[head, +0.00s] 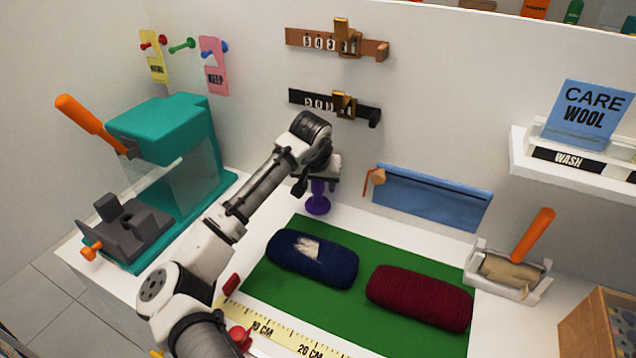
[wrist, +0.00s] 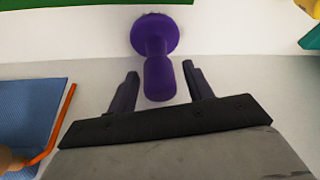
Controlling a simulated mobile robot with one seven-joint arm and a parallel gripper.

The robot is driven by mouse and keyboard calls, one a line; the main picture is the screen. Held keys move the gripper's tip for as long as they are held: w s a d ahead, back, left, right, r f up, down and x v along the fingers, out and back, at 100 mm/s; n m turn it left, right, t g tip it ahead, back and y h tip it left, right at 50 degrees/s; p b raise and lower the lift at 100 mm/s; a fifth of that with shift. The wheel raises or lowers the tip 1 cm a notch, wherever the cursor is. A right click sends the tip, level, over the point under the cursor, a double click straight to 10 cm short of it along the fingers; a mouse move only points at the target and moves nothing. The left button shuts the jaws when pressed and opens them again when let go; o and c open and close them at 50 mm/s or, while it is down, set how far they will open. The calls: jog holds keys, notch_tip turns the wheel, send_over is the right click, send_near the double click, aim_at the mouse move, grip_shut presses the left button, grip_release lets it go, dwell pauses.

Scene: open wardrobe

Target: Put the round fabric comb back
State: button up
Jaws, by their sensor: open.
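The round fabric comb appears to be the purple piece (head: 318,198) with a handle and a round head, standing on the white surface behind the green mat. In the wrist view the purple comb (wrist: 156,55) shows its round head and its handle, whose end lies between the finger tips. My gripper (wrist: 160,72) is open, with one finger on each side of the handle and visible gaps to both. In the head view my gripper (head: 318,182) is right above the comb and partly covers its handle.
A navy roll (head: 312,258) with a pale worn patch and a dark red roll (head: 420,298) lie on the green mat (head: 370,335). A blue pouch (head: 430,198) hangs on the wall to the right. A teal machine (head: 170,130) stands left. A roller tray (head: 508,275) sits right.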

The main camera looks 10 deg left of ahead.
jog(key=shift+r, duration=0.25)
jog(key=b+v, duration=0.3)
jog(key=v, duration=0.8)
jog(key=shift+s+r, duration=0.15)
jog(key=shift+r, duration=0.25)
